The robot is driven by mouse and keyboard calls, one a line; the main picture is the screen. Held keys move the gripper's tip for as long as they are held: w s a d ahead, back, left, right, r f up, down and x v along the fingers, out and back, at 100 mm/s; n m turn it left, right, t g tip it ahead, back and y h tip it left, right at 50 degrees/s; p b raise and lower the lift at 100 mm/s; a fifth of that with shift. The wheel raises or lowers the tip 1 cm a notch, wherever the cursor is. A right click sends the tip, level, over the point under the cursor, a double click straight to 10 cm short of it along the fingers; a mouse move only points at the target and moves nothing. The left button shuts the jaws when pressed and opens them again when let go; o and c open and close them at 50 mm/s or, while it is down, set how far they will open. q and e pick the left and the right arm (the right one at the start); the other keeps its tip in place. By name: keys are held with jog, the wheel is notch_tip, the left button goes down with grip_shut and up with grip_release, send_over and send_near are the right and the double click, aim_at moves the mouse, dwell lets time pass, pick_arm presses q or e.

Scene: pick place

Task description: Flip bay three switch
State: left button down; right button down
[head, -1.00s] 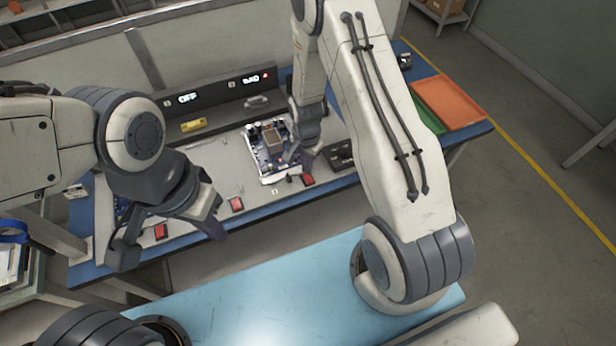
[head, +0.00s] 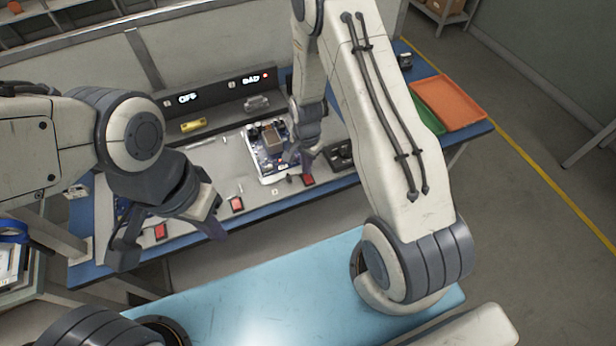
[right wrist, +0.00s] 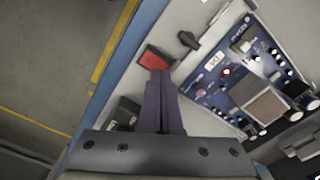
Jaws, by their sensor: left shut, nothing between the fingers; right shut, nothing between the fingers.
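Red switches sit along the bench's front edge: a left one (head: 160,231), a middle one (head: 237,204) and a right one (head: 308,180). Bay numbers are too small to read. My right gripper (head: 307,168) is shut and empty, its tips at the right red switch. In the right wrist view, the closed fingertips (right wrist: 160,73) overlap the near edge of that red switch (right wrist: 154,59); I cannot tell whether they touch. My left gripper (head: 168,240) is shut and empty, over the bench front near the left switch.
A blue circuit board (head: 267,168) lies behind the right switch, beside a black knob (right wrist: 188,40). Displays behind read OFF (head: 187,98) and BAD (head: 251,79). Orange (head: 448,104) and green (head: 428,116) trays lie at right. A light-blue surface (head: 250,300) is in front.

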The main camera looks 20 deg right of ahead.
jog(key=shift+f+b, duration=0.75)
jog(key=shift+f, duration=0.2)
dwell(0.7)
jog(key=shift+r, duration=0.1)
jog(key=shift+r+p, duration=2.85)
jog(key=shift+r, duration=0.65)
